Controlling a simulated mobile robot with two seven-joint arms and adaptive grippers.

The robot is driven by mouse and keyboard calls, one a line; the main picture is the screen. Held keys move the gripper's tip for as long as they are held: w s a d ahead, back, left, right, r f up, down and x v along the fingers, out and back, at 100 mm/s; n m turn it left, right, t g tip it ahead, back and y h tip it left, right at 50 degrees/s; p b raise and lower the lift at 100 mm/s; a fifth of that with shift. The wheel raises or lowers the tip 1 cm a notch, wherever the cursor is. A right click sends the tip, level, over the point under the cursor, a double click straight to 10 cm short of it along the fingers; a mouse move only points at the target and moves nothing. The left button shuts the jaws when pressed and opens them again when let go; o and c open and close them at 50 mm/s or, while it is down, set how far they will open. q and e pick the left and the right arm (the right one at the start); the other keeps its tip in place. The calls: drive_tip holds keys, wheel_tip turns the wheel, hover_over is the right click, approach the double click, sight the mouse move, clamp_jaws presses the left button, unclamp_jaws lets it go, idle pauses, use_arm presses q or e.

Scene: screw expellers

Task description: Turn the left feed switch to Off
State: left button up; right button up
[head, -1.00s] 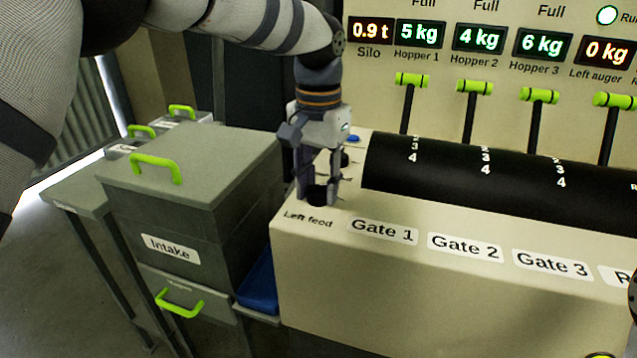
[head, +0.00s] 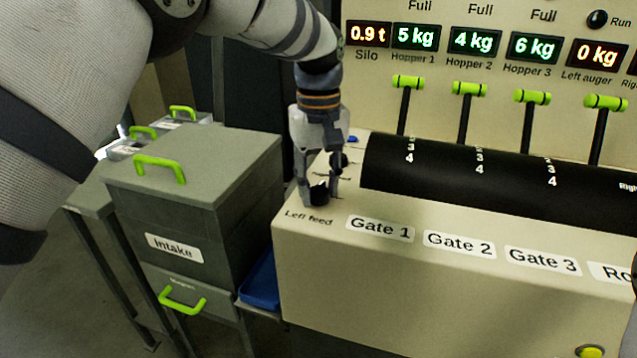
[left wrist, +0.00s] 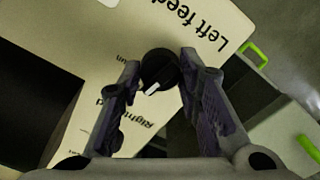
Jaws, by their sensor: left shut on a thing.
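The left feed switch is a round black knob (head: 318,194) on the sloped cream panel, above the printed label "Left feed" (head: 308,218). My left gripper (head: 319,190) reaches down from above and is shut on this knob. In the left wrist view the knob (left wrist: 158,66) sits between the two fingertips (left wrist: 160,62), and its white pointer mark shows. The label (left wrist: 195,25) is beside it there. The position words around the knob are too small or hidden to read. My right gripper is not in view.
The Run lamp (head: 597,19) is dark. Left of the panel are a grey Intake bin (head: 200,195) with green handles and a blue tray (head: 260,284).

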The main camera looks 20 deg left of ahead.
sight(318, 186)
use_arm(q)
drive_tip(key=shift+n, duration=1.1)
drive_tip(key=o, duration=1.2)
wheel_tip(318, 186, up, 12)
drive_tip(key=shift+f, duration=0.1)
